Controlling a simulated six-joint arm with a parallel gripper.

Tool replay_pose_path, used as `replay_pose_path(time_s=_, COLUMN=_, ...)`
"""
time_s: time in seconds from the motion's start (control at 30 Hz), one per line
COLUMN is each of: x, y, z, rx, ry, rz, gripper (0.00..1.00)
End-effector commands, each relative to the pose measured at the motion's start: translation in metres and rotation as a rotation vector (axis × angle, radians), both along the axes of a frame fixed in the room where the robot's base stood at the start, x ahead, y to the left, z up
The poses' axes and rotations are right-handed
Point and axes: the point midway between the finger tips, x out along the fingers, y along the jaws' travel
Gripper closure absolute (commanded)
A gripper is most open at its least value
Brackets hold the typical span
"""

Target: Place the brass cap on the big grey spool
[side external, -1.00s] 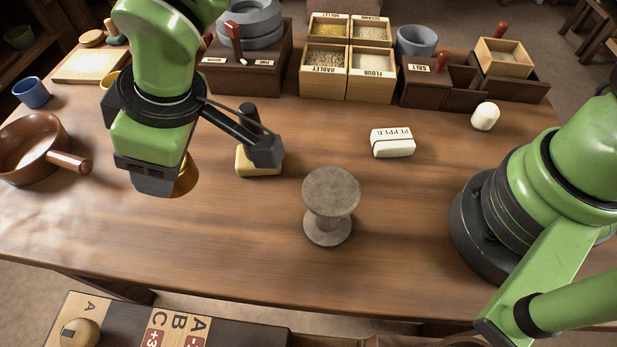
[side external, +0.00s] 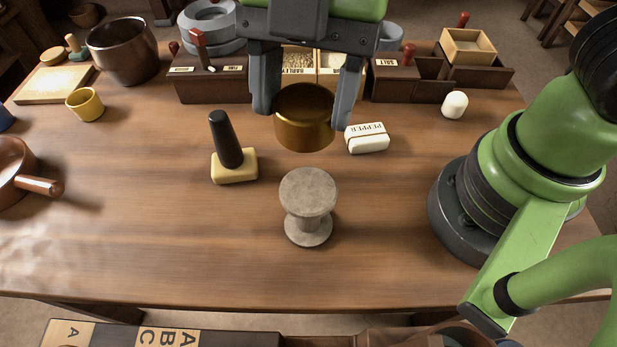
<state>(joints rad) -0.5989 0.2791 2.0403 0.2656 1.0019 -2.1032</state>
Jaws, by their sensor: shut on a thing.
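The brass cap (side external: 304,128) is a round, gold-brown cup shape. My gripper (side external: 306,112) has its two grey fingers on either side of the cap and is shut on it. It holds the cap in the air, with the cap's lower edge above and behind the spool in the picture. The big grey spool (side external: 308,192) stands upright on the table, and its flat round top is bare. The cap and the spool are apart.
A dark-handled tool with a yellow block base (side external: 234,166) stands left of the spool. The white PEPPER block (side external: 367,138) lies to the right, behind it. Dark wooden boxes (side external: 212,88) line the back. A brown pan (side external: 22,175) is at far left. The front table (side external: 200,265) is clear.

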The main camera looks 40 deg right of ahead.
Motion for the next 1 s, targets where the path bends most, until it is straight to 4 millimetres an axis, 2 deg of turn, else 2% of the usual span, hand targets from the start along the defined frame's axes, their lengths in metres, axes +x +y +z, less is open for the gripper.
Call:
replay_pose_path(time_s=0.2, x=-0.004, y=-0.002, z=-0.038, rx=-0.004, ry=0.007, rz=0.022, gripper=0.68)
replay_pose_path(time_s=0.37, x=-0.003, y=-0.002, z=-0.055, rx=-0.003, ry=0.003, rz=0.021, gripper=0.68)
replay_pose_path(time_s=0.6, x=-0.003, y=-0.002, z=-0.089, rx=-0.005, ry=0.005, rz=0.020, gripper=0.68)
replay_pose_path(time_s=0.73, x=-0.003, y=-0.002, z=-0.096, rx=-0.004, ry=0.001, rz=0.020, gripper=0.68)
replay_pose_path(time_s=1.0, x=-0.003, y=-0.002, z=-0.097, rx=-0.003, ry=0.000, rz=0.020, gripper=0.68)
